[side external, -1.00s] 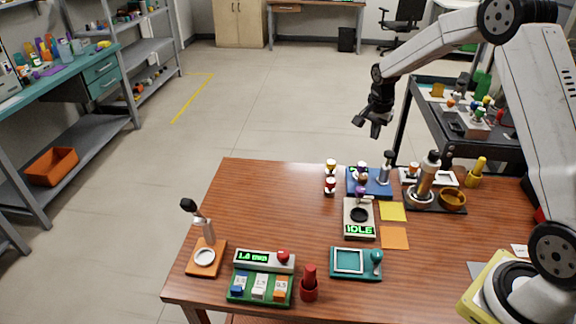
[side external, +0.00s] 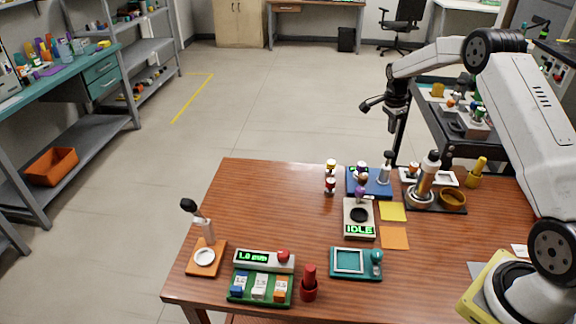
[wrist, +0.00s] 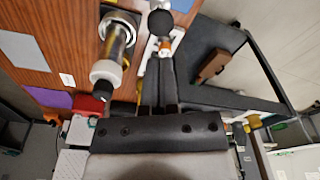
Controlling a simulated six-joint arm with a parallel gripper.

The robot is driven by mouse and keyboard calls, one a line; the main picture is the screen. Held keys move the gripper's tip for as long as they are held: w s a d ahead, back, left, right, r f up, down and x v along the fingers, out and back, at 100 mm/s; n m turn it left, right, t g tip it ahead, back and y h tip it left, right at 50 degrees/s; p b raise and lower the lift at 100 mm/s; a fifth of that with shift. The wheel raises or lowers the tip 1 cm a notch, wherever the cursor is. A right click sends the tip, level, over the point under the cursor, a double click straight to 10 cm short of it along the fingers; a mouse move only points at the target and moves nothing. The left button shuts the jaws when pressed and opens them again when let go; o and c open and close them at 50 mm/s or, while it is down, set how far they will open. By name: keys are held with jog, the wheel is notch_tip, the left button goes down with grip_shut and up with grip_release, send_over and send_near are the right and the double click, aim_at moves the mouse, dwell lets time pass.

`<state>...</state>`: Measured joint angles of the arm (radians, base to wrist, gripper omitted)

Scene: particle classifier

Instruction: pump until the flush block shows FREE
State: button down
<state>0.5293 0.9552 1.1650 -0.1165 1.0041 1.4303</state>
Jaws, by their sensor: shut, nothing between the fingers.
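My gripper (side external: 391,126) is shut and empty, pointing down in the air over the table's far right part. In the wrist view its closed fingers (wrist: 160,80) run up the middle. A blue block (side external: 369,183) at the back of the table carries a grey post with a black top (side external: 385,167) and a small green display, partly hidden and unreadable. I cannot tell for sure that this is the flush block. To its right, a metal cylinder with a white collar and black tip (side external: 426,178) stands on a dark base; it also shows in the wrist view (wrist: 115,50).
A green-lit console (side external: 262,262) sits at front left. Bare wood lies at mid-left.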

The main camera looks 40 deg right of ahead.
aim_at(388, 152)
jog(key=shift+f, duration=0.1)
jog(key=shift+s+d+f, duration=0.1)
jog(key=shift+d+f, duration=0.05)
jog(key=shift+f, duration=1.55)
jog(key=shift+d+f, duration=0.15)
jog(key=shift+f, duration=1.5)
jog(key=shift+f, duration=0.2)
